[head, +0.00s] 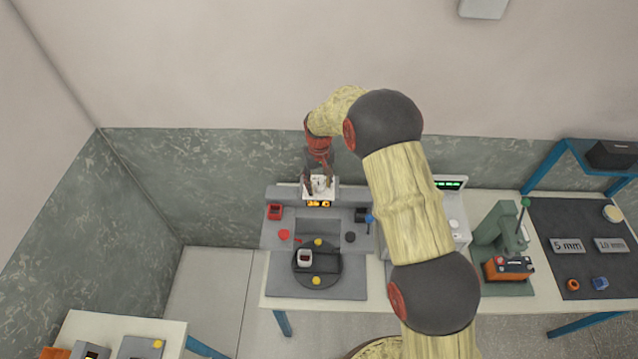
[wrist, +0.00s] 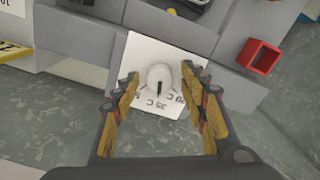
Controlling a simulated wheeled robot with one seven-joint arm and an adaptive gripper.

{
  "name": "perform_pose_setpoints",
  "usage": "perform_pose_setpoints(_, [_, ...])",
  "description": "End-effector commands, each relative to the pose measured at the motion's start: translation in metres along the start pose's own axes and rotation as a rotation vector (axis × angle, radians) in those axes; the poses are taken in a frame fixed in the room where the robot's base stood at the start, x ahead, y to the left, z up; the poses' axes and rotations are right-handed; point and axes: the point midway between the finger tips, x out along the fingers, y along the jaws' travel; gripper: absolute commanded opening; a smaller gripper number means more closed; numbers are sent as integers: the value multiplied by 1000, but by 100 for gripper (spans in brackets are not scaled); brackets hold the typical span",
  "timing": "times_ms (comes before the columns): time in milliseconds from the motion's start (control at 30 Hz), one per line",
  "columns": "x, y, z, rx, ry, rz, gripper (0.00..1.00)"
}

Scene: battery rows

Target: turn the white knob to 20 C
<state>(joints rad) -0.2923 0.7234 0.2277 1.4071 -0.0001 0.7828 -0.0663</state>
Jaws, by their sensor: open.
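The white knob (wrist: 160,79) is round with a dark pointer line, on a white dial plate (wrist: 135,52) with temperature marks. In the wrist view "35 C" reads below the knob, with other marks partly hidden by the fingers. The pointer lies towards the lower part of the knob, near the "35 C" mark. My gripper (wrist: 162,92) is open, one finger on each side of the knob; I cannot tell whether they touch it. In the head view my gripper (head: 319,180) is over the dial plate at the back of the grey station, partly covering the knob.
A red open box (wrist: 259,57) stands beside the dial, also seen in the head view (head: 274,211). An orange display (head: 319,203) sits below the plate. A green press (head: 500,240) stands at right.

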Motion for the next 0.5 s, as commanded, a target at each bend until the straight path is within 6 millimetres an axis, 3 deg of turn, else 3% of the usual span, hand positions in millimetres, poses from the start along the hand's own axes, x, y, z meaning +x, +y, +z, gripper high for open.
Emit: perform_pose_setpoints(500, [0, 0, 0, 0, 0, 0, 17])
